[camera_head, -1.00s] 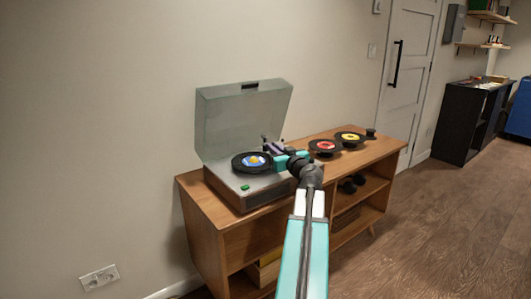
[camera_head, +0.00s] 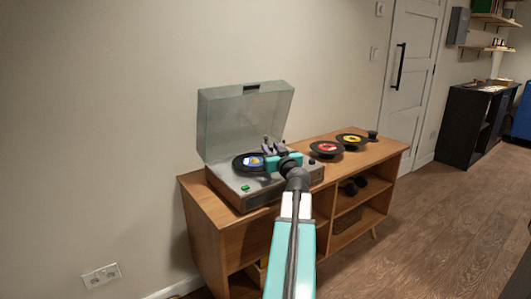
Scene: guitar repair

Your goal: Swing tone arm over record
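The record player (camera_head: 262,199) stands on the wooden cabinet with its clear lid (camera_head: 245,118) raised. A black record (camera_head: 243,169) with a blue and yellow label lies on its platter. My gripper (camera_head: 271,147) is above the right side of the player, at the record's right edge, with its purple-grey fingers pointing away from me. The tone arm cannot be made out clearly; my gripper and wrist cover that area. The fingers are too small to tell whether they are open, shut, or touching the tone arm.
A green button (camera_head: 245,188) is on the player's front left.

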